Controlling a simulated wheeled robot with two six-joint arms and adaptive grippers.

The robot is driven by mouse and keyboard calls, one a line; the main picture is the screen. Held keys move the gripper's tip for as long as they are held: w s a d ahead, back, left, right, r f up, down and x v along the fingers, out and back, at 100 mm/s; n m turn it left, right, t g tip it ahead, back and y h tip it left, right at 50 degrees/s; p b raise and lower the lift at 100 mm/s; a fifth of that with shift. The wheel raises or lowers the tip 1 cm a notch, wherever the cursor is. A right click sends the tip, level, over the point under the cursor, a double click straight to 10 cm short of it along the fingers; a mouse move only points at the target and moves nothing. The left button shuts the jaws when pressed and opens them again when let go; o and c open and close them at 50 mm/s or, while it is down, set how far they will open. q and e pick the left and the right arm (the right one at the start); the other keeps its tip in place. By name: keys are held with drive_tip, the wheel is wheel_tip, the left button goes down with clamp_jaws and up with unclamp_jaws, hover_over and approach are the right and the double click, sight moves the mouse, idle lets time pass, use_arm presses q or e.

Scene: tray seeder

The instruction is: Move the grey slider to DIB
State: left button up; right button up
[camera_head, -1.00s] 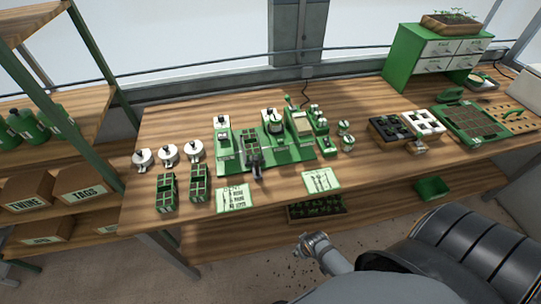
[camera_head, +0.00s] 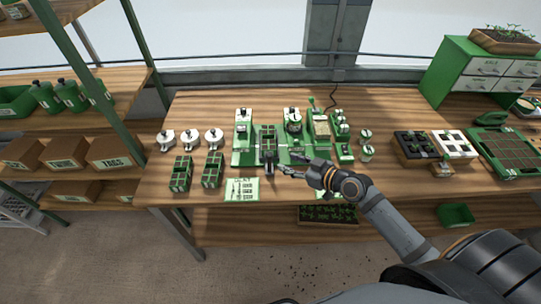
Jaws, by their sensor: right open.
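The green tray seeder (camera_head: 246,157) stands on the wooden table, with white-topped stations along its back. A dark grey block with a handle (camera_head: 269,166) sticks out at its front edge, below a green cell tray (camera_head: 267,138). It looks like the grey slider; its lettering is too small to read. My right gripper (camera_head: 288,164) reaches in from the right, fingers apart and empty. Its fingertips point left, just right of the grey handle, with a small gap in the picture. The gripper covers part of the seeder's front right. My left gripper is not in view.
Two green cell trays (camera_head: 212,170) and several white round pots (camera_head: 190,139) stand left of the seeder. A printed card (camera_head: 242,190) lies in front; another is mostly hidden by my right arm. Black and white trays (camera_head: 453,144) stand at right. Bare table lies between.

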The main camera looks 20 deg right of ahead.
sight(269, 154)
drive_tip(key=p+x, duration=0.1)
drive_tip(key=x, duration=0.8)
drive_tip(key=shift+w+a+f+p, duration=0.1)
drive_tip(key=shift+w+a+p, duration=0.1)
drive_tip(key=shift+w+p, duration=0.15)
drive_tip(key=shift+w+a+f, duration=0.15)
drive_tip(key=shift+w+f, duration=0.05)
clamp_jaws()
